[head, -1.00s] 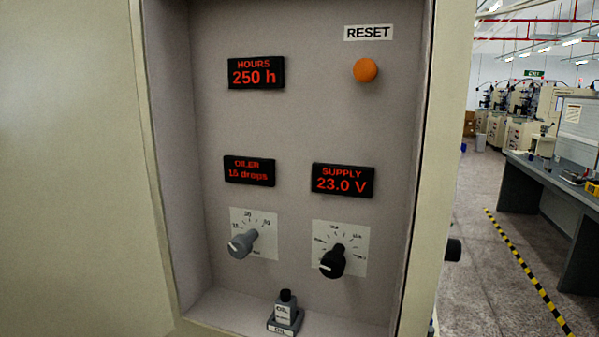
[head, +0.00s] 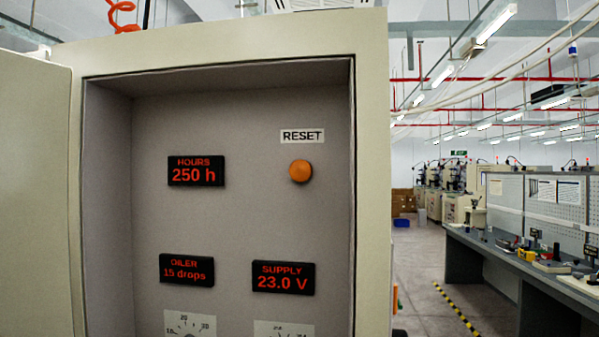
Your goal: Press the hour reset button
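The hour reset button is a round orange button (head: 300,171) on the back panel of an open, recessed cabinet, at the upper right of the panel. A white RESET label (head: 302,136) is above it. The hours display (head: 196,171) to its left reads 250 h in red. My gripper is not in view, and nothing touches the button.
The oiler display (head: 187,270) reads 15 drops and the supply display (head: 283,278) reads 23.0 V. The cabinet's right frame (head: 373,180) borders the recess, and its open door (head: 32,200) stands at left. A workbench (head: 500,255) is at right.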

